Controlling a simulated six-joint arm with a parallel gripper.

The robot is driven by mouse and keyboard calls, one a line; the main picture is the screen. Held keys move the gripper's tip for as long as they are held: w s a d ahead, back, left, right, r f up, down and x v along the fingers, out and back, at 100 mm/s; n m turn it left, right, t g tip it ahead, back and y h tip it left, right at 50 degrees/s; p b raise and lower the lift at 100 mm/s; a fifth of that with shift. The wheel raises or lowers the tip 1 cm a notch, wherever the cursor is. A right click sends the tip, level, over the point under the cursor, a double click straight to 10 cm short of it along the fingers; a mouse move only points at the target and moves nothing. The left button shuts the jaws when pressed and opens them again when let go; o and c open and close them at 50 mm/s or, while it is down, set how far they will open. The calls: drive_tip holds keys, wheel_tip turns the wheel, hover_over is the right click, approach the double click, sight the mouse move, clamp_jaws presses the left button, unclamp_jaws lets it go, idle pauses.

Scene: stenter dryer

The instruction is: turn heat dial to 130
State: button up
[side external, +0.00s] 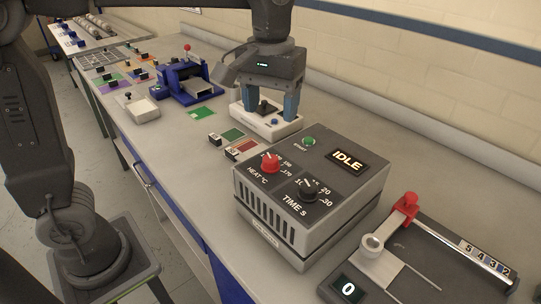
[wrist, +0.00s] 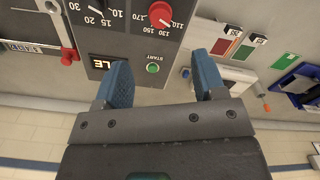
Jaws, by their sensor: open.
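The red heat dial (side external: 270,162) is on the left of the grey dryer box's top panel (side external: 325,150), with a HEAT °C scale around it. It also shows at the top of the wrist view (wrist: 160,13), where 110, 130, 150 and 170 can be read. Its white mark seems to point near 110, but it is small. The black time dial (side external: 308,189) sits beside it. The display (side external: 347,162) reads IDLE, and the green START button (side external: 309,142) is near it. My gripper (side external: 271,108) is open and empty, behind the box and apart from the dial.
A lever device with a red handle (side external: 410,202) is at right. Colour swatches (side external: 233,135) and a blue machine (side external: 188,80) lie further back. The front bench edge is clear.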

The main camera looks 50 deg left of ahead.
sight(271, 158)
wheel_tip(271, 158, down, 11)
drive_tip(key=shift+f, duration=0.2)
idle(0.3)
drive_tip(key=c, duration=0.9)
